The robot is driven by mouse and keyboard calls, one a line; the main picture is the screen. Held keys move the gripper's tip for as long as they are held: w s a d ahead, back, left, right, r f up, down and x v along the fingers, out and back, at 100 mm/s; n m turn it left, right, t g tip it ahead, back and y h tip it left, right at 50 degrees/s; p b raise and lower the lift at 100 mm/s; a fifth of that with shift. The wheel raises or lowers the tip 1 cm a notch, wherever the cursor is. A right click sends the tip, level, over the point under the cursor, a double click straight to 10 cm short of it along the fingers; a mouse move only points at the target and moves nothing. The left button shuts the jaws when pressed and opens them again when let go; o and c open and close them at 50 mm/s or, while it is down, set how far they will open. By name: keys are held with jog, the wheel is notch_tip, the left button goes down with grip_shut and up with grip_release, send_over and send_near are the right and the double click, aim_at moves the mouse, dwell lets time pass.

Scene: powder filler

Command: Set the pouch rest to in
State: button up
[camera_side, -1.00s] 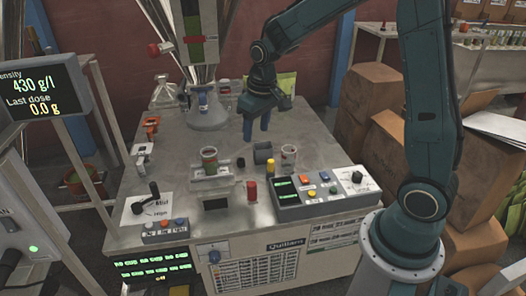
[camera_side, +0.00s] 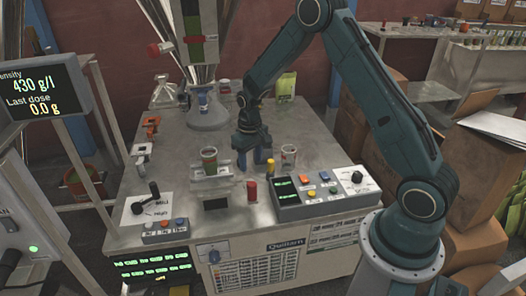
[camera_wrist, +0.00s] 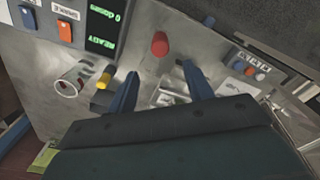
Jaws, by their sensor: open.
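My gripper (camera_side: 254,166) is open above the table, right of the metal stand and behind the red knob. In the wrist view my gripper (camera_wrist: 159,69) has its two fingers spread, with nothing between them. The red knob (camera_side: 251,190) stands near the table's front; it also shows in the wrist view (camera_wrist: 160,43), beyond the fingertips. The metal stand (camera_side: 211,184) bears a green-and-red cup (camera_side: 209,158). No label marks the pouch rest, so I cannot tell for sure which part it is.
A yellow-topped peg (camera_side: 270,168) stands close to the right finger. A cup (camera_side: 288,156) and a button panel (camera_side: 315,194) are further right. A black lever (camera_side: 153,191) stands at front left. The filler nozzle (camera_side: 207,113) hangs behind.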

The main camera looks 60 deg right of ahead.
aim_at(252, 190)
jog(key=shift+f, duration=0.15)
jog(key=shift+f, duration=6.75)
grip_shut()
